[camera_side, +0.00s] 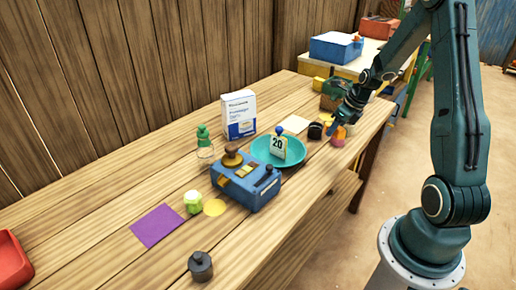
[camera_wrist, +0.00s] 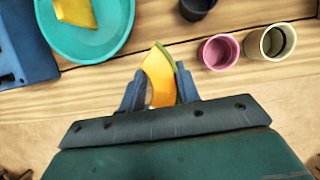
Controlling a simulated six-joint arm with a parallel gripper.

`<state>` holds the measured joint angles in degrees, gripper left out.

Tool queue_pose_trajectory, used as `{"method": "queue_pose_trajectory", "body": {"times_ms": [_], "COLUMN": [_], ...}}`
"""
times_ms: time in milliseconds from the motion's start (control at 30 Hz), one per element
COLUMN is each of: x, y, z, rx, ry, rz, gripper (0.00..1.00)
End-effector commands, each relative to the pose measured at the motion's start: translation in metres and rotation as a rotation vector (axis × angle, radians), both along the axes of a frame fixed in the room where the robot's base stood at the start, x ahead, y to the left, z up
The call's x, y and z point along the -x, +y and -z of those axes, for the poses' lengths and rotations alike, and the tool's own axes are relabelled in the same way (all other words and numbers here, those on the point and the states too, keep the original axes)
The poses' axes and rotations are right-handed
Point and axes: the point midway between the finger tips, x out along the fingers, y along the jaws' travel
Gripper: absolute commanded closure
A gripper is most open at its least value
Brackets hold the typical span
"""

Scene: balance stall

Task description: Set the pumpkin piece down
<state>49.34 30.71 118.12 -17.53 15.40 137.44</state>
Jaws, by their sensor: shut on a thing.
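My gripper (camera_wrist: 158,92) is shut on the pumpkin piece (camera_wrist: 157,72), an orange-yellow wedge with a green rind edge, which stands up between the two blue fingers. In the side view my gripper (camera_side: 334,128) is low over the right part of the wooden table, right of the teal dish (camera_side: 296,160). The piece shows there only as a small orange patch by the fingers. Whether it touches the table cannot be told. The teal dish also shows at the upper left of the wrist view (camera_wrist: 104,48), with a yellow-orange thing on it.
A blue scale (camera_side: 262,192) stands left of the dish. A card reading 20 (camera_side: 278,148) shows at the dish. A pink cup (camera_wrist: 218,52), a cream cup (camera_wrist: 270,45) and a dark round thing (camera_wrist: 197,6) are near the gripper. A white box (camera_side: 239,115) stands behind.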

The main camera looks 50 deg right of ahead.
Motion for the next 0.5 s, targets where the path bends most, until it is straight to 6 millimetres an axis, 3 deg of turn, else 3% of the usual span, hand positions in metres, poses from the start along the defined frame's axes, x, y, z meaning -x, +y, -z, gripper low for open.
{"method": "queue_pose_trajectory", "body": {"times_ms": [200, 500], "x": [0.0, 0.0], "y": [0.0, 0.0], "z": [0.035, 0.049], "rx": [-0.002, 0.0], "ry": [0.002, 0.0], "rz": [-0.001, 0.0], "gripper": [0.9, 0.9]}}
